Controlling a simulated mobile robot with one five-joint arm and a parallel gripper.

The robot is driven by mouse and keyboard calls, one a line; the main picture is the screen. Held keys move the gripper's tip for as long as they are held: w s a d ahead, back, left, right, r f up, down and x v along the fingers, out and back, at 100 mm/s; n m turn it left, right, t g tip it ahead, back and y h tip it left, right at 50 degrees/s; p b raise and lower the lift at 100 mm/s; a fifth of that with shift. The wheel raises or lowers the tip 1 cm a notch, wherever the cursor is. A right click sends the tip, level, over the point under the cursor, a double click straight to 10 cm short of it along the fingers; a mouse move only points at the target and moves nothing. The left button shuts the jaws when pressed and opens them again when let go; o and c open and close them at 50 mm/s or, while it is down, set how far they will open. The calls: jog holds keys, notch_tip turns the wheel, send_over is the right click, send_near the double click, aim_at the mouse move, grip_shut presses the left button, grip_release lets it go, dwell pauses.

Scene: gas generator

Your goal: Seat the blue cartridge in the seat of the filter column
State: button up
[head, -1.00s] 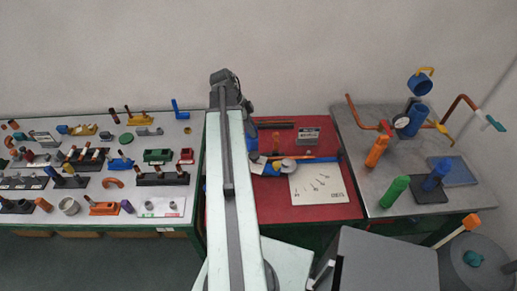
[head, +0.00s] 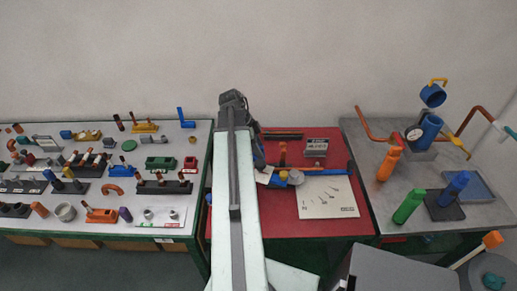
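The blue cartridge (head: 456,184) stands upright on a small dark base on the grey right-hand table. The filter column (head: 424,131) looks to be the wider blue cylinder at the back of that table. A blue cap with a yellow handle (head: 433,94) shows above it, and a round gauge is at its left. The inside of its seat cannot be made out. My arm reaches up the middle of the view, well left of both. Its dark far end (head: 234,100) shows, but my gripper's fingers cannot be made out.
An orange cylinder (head: 389,164) and a green cylinder (head: 408,206) stand left of the cartridge. Copper-coloured pipes (head: 375,128) flank the column. A red table (head: 345,225) holds a white card and small tools. The left table (head: 165,150) is crowded with parts.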

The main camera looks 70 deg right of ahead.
jog(key=shift+r, duration=0.1)
jog(key=p+v, duration=1.1)
jog(key=v, duration=0.1)
jog(key=shift+w+a, duration=0.1)
